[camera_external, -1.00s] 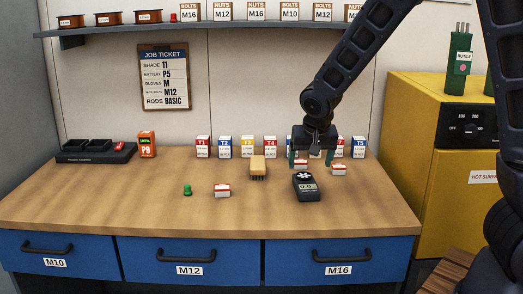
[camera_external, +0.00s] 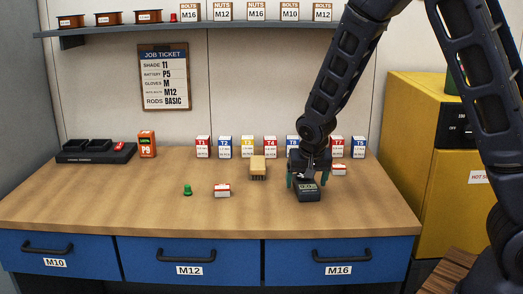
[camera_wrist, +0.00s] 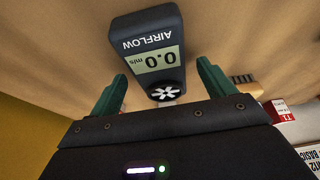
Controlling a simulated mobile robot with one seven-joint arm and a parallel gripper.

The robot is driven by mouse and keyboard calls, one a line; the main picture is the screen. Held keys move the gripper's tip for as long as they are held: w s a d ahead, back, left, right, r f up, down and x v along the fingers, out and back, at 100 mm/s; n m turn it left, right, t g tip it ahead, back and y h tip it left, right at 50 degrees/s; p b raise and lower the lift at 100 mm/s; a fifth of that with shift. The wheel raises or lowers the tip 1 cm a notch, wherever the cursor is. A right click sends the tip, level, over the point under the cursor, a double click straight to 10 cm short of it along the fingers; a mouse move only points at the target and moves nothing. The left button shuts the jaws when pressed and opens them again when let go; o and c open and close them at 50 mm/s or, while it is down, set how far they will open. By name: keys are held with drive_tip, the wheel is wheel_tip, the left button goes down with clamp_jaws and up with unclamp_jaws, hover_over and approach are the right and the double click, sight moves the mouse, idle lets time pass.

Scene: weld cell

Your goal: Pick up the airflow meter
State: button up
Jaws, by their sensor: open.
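The airflow meter (camera_external: 308,190) is a dark handheld device lying on the workbench, right of the middle. In the wrist view the airflow meter (camera_wrist: 150,35) shows its "AIRFLOW" label, a display reading 0.0 m/s and a white fan symbol. My gripper (camera_external: 307,184) is over the meter, its green fingers on either side of the meter's far part. In the wrist view my gripper (camera_wrist: 160,75) is open, with a finger on each side of the meter's fan end and gaps visible. The arm hides part of the meter in the external view.
A brush (camera_external: 258,167) lies left of the meter. Several labelled boxes stand behind along the wall. The front left bench is clear.

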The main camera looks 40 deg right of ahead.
drive_tip(key=shift+f, duration=0.15)
drive_tip(key=c, duration=1.2)
drive_tip(key=shift+w, duration=0.1)
